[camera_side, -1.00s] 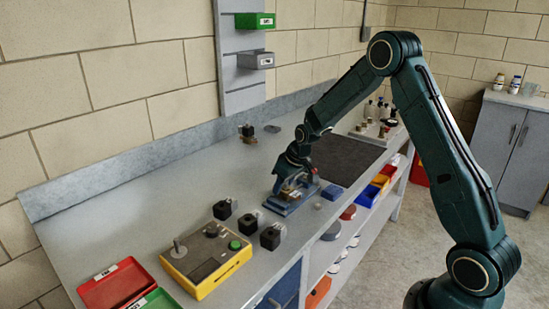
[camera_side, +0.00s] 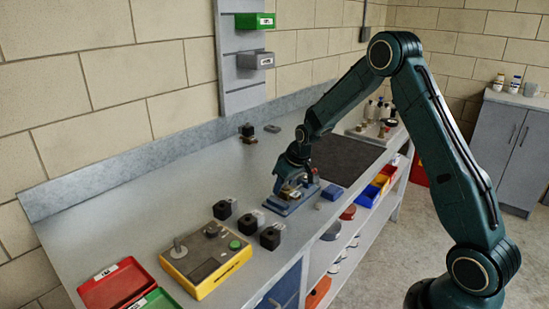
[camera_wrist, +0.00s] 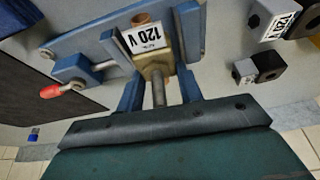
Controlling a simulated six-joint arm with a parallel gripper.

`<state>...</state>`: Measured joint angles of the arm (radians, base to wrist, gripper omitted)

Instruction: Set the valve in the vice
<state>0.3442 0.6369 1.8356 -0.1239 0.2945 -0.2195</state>
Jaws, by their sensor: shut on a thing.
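The valve (camera_wrist: 155,67) is a brass body with a metal stem and a copper-coloured port, and carries a white "120 V" label. My gripper (camera_wrist: 160,82) is shut on it, one blue finger on each side. The blue vice (camera_wrist: 100,38) lies beyond and below the valve, with its red-tipped handle at the left in the wrist view. The valve is at the vice's jaws; I cannot tell whether it touches its floor. In the side view my gripper (camera_side: 292,184) is down at the vice (camera_side: 287,207), and the valve is mostly hidden there.
Several black coil blocks (camera_side: 270,237) stand on the bench left of the vice. A yellow test box (camera_side: 207,260) and a red tray (camera_side: 115,285) are at the front left. A small blue block (camera_side: 332,192) is right of the vice. A dark mat (camera_side: 345,158) lies behind.

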